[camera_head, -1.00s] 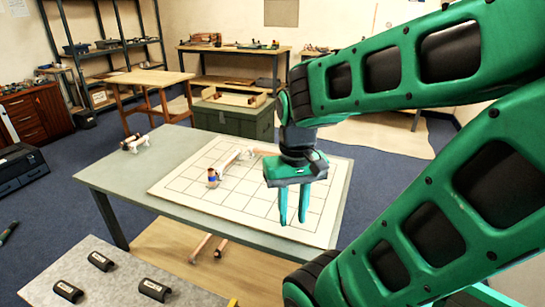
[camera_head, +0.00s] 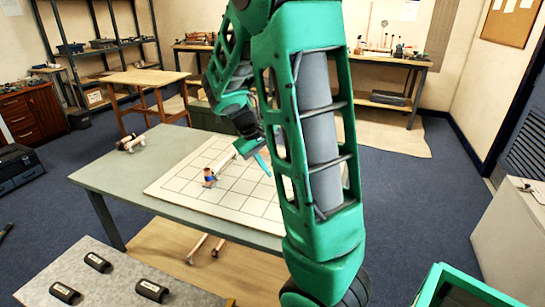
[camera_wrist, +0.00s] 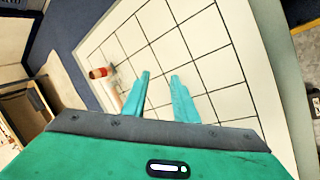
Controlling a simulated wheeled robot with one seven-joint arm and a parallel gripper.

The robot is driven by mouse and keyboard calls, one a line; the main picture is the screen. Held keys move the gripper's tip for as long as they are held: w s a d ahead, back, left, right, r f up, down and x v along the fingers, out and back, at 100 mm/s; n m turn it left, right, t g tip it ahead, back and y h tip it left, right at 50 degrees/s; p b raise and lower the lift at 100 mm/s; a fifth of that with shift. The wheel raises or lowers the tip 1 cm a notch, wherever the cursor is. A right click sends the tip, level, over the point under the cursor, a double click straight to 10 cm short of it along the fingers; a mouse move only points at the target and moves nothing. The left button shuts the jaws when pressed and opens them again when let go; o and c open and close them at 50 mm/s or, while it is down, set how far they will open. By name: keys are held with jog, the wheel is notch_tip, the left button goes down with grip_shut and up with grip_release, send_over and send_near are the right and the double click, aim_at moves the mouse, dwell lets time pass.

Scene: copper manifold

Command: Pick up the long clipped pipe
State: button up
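A pipe piece with pale parts and a copper end with a blue band (camera_head: 209,177) lies on the white gridded board (camera_head: 240,205). It runs back and right towards my gripper (camera_head: 262,160), which hides its far part. Another piece with white clips (camera_head: 131,143) lies at the table's back left corner; I cannot tell which piece is the long one. In the wrist view my gripper (camera_wrist: 160,77) is open, its two fingers apart with only bare board between them. A reddish cylinder with a white band (camera_wrist: 100,73) shows left of the fingers, apart from them.
The board lies on a grey-green table (camera_head: 120,185). A nearer grey surface (camera_head: 110,285) holds several black half-round pieces (camera_head: 97,262). Two copper ends (camera_head: 196,248) show below the table's front edge. My arm covers the board's right part. The table's left front is clear.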

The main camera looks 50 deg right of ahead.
jog(key=w+d+f+n+h, duration=0.3)
jog(key=w+d+h, duration=0.1)
jog(key=w, duration=0.7)
jog(key=n+h, duration=0.2)
jog(key=h, duration=0.1)
send_near(266, 153)
jog(key=shift+t, duration=0.3)
jog(key=x, duration=0.4)
jog(key=shift+s+d, duration=0.15)
jog(key=shift+s, duration=0.15)
jog(key=shift+s+x, duration=0.2)
jog(key=shift+x, duration=1.15)
jog(key=shift+s+x, duration=0.2)
jog(key=shift+x, duration=1.15)
jog(key=shift+r, duration=0.15)
jog(key=shift+c, duration=0.2)
grip_shut()
